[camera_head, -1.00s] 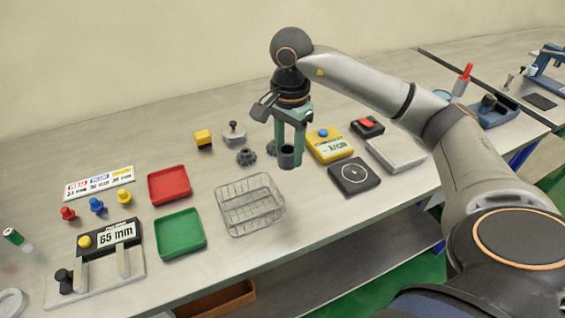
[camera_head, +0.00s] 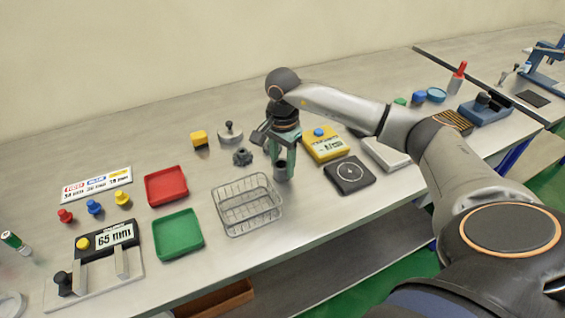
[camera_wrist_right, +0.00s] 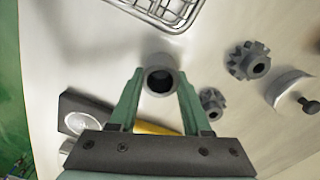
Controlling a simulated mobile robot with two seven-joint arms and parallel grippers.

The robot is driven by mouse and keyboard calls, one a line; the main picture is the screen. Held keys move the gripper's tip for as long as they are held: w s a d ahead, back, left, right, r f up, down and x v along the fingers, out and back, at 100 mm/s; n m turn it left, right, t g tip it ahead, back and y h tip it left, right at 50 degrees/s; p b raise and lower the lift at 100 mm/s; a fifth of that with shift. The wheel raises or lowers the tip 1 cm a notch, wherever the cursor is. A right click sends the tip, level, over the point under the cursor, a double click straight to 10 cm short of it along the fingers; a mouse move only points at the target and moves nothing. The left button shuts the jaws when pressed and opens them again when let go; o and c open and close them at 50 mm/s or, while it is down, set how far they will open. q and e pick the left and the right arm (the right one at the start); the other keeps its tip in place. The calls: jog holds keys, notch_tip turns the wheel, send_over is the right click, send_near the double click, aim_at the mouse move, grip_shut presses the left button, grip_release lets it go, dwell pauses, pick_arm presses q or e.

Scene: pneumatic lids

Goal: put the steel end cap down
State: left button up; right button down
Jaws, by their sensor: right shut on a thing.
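The steel end cap (camera_head: 281,172) is a small grey cylinder with a dark round hole in its end. My right gripper (camera_head: 283,164) points down and is shut on it, just right of the wire basket. In the right wrist view the cap (camera_wrist_right: 159,62) sits between the green fingertips of the gripper (camera_wrist_right: 160,82), its open end facing the camera. The cap is low over the table; I cannot tell whether it touches the top. My left gripper is not in view.
The wire basket (camera_head: 248,221) stands left of the cap. A dark gear (camera_head: 242,157) lies behind left; the right wrist view shows two gears. Bare table (camera_head: 300,215) lies in front.

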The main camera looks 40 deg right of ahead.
jog(key=shift+f, duration=0.2)
jog(key=shift+c, duration=1.8)
grip_release()
jog(key=shift+r, duration=0.1)
